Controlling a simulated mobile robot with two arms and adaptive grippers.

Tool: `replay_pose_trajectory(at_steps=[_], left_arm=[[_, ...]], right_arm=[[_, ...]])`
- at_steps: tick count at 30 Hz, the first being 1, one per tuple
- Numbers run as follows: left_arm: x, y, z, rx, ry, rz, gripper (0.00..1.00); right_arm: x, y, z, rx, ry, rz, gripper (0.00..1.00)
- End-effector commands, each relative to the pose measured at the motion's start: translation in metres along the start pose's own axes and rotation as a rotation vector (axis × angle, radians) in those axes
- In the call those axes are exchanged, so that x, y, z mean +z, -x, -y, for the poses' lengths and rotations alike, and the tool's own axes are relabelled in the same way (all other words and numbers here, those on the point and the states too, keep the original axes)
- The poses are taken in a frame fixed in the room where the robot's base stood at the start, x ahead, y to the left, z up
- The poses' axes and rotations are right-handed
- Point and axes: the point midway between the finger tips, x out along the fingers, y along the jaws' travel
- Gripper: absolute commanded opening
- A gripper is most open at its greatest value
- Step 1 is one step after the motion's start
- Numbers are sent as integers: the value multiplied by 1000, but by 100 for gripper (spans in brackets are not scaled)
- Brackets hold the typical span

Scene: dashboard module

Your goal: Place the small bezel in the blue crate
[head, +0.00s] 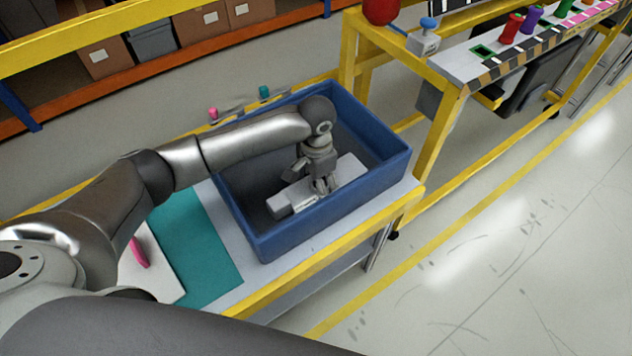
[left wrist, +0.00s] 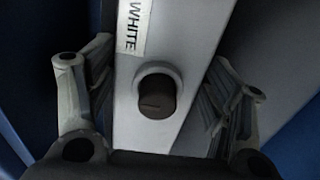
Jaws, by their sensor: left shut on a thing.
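The small bezel (head: 347,171) is a long pale grey piece inside the walls of the blue crate (head: 335,217) in the head view. My left gripper (head: 321,185) reaches down into the crate and is shut on the bezel near its middle. In the left wrist view the bezel (left wrist: 185,60) runs between the two fingers, with a dark round knob (left wrist: 157,97) and a label reading WHITE (left wrist: 133,27). I cannot tell whether the bezel touches the crate floor. My right gripper is not in view.
The crate stands on a yellow-edged table with a teal mat (head: 197,247) and a white board with a pink handle (head: 139,252) to its left. A yellow-framed workbench (head: 447,130) with coloured spools stands at the right. Shelves with boxes (head: 106,58) stand behind.

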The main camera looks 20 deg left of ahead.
Motion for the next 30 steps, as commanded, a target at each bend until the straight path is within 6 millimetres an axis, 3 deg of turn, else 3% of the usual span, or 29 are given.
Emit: replay_pose_trajectory(at_steps=[2,3,5,17,20,30], left_arm=[[0,-1,0,1,0,-1,40],[0,-2,0,1,0,0,76],[0,-2,0,0,0,-1,84],[0,1,0,-1,0,-1,84],[-1,13,1,-1,0,-3,84],[-1,84,0,-1,-1,-4,84]], right_arm=[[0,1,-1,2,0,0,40],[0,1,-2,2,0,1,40],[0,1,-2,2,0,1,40],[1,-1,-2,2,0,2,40],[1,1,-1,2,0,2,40],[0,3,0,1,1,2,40]])
